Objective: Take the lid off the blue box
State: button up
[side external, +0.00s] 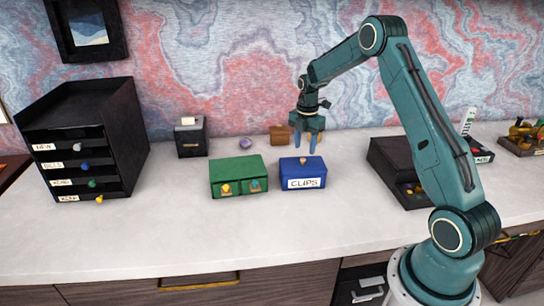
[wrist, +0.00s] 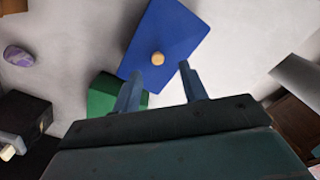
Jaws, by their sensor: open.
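The blue box (side external: 302,173) stands on the pale desk top with a white label reading CLIPS on its front. Its blue lid (wrist: 178,35) is on, with a small round tan knob (wrist: 157,58) in the middle; the knob (side external: 303,160) also shows in the side view. My gripper (side external: 308,148) is above the box, pointing down, with its fingers apart and nothing between them. In the wrist view the fingertips (wrist: 158,72) are on either side below the knob, not around it. The exact height above the lid is hard to tell.
A green two-drawer box (side external: 238,175) stands close on the left of the blue box. Behind are a purple stone (side external: 246,143), a brown block (side external: 280,135) and a black box (side external: 190,137). A black drawer unit (side external: 82,140) stands far left. The desk in front is clear.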

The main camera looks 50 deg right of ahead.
aim_at(303, 159)
jog(key=shift+w+f, duration=0.2)
jog(key=shift+f, duration=2.25)
grip_shut()
